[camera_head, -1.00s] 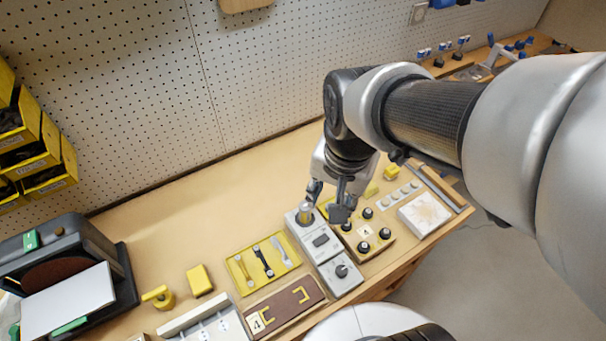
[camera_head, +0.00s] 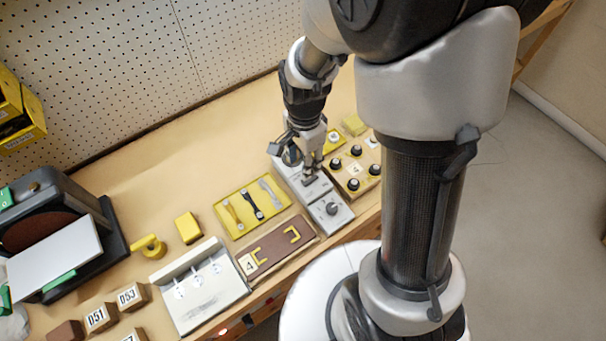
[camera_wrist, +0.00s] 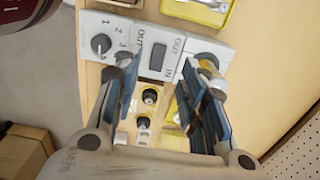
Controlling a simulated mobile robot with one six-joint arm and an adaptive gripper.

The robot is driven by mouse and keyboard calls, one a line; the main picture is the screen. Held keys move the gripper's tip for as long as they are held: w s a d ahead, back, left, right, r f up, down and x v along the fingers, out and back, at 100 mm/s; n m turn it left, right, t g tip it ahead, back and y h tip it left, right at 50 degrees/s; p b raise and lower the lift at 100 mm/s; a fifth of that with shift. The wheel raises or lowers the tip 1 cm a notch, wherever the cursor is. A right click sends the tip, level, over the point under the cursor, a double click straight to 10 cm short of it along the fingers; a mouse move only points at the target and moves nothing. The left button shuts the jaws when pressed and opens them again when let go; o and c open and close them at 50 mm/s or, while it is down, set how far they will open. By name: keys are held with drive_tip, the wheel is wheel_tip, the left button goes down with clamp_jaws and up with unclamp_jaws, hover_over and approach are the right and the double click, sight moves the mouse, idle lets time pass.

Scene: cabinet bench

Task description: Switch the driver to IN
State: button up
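A grey control panel has three sections. Its middle section has a dark rectangular rocker (camera_wrist: 158,57) with OUT and IN lettering beside it; which side is pressed I cannot tell. I take this rocker for the driver switch. In the head view the panel (camera_head: 322,198) stands near the bench's front edge, and my gripper (camera_head: 308,172) is over its middle section. In the wrist view my gripper (camera_wrist: 157,64) is open and empty, one finger on each side of the rocker. Whether the fingers touch the panel is unclear. The gripper partly hides the panel's far section.
A rotary dial (camera_head: 332,209) is on the panel's near section. A board with black knobs (camera_head: 353,184) lies to the right, close by. A yellow tool tray (camera_head: 233,226) and a brown board (camera_head: 272,262) lie left. Bare bench lies behind the tray.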

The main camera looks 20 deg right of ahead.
sight(304, 183)
wheel_tip(304, 183, down, 9)
drive_tip(key=b, duration=0.2)
drive_tip(key=shift+r+b, duration=0.1)
drive_tip(key=shift+b, duration=0.25)
drive_tip(key=shift+c, duration=0.5)
clamp_jaws()
